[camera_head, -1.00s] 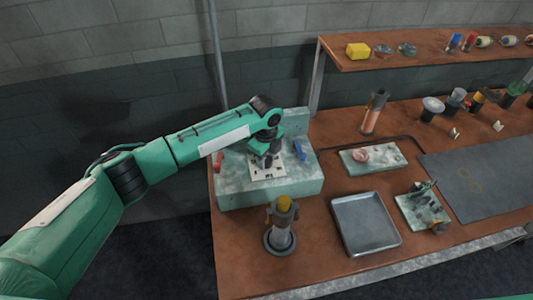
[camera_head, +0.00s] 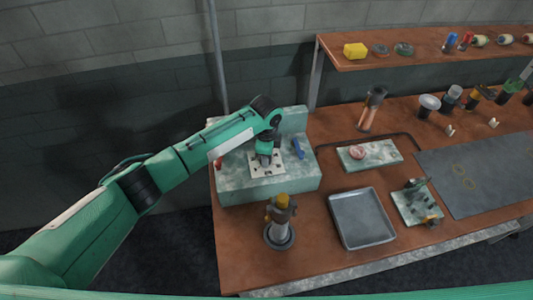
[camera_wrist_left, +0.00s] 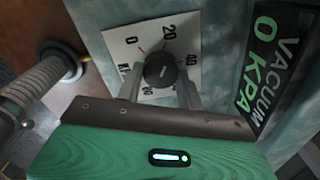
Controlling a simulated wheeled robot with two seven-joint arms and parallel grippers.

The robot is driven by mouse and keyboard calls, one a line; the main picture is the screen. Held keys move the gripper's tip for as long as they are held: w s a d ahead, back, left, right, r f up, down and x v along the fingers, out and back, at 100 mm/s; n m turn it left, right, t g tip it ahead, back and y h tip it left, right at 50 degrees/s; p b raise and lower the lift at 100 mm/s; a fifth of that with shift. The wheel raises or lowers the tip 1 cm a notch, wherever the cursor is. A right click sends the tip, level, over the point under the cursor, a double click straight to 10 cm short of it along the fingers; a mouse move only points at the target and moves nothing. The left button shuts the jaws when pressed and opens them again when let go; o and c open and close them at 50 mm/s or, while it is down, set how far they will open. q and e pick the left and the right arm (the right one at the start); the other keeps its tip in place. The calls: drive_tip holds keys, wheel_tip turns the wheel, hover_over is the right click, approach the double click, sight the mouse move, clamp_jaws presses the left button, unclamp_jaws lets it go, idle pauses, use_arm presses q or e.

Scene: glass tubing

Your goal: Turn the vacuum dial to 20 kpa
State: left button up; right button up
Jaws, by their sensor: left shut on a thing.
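The vacuum dial (camera_wrist_left: 160,70) is a small dark round knob on a white scale plate (camera_wrist_left: 118,42) marked 0, 20, 40 and more. A red mark shows near the 0. The black display (camera_wrist_left: 268,75) beside it reads VACUUM 0 KPA in green and white. My left gripper (camera_wrist_left: 160,85) is shut on the dial, one finger on each side. In the head view my left gripper (camera_head: 265,160) points down at the white plate (camera_head: 255,168) on the mottled green box (camera_head: 240,190) and hides the dial. My right gripper is not in view.
A red handle (camera_head: 218,163) and a blue handle (camera_head: 298,148) flank the plate. A yellow-topped burner-like stand (camera_head: 280,225) is in front of the box. A metal tray (camera_head: 362,218) and a small fixture (camera_head: 418,205) are to the right. A shelf (camera_head: 430,55) runs along the back.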

use_arm(q)
drive_tip(key=shift+w, duration=0.1)
drive_tip(key=o, duration=1)
drive_tip(key=shift+r, duration=0.1)
drive_tip(key=shift+r, duration=0.35)
drive_tip(key=r+b, duration=0.1)
drive_tip(key=r, duration=0.3)
drive_tip(key=r+b, duration=0.2)
drive_tip(key=r, duration=0.2)
drive_tip(key=r+b, duration=0.1)
drive_tip(key=r, duration=0.4)
drive_tip(key=shift+s+a+b, duration=0.1)
drive_tip(key=shift+s+b, duration=0.15)
drive_tip(key=shift+b, duration=0.05)
drive_tip(key=shift+f, duration=0.1)
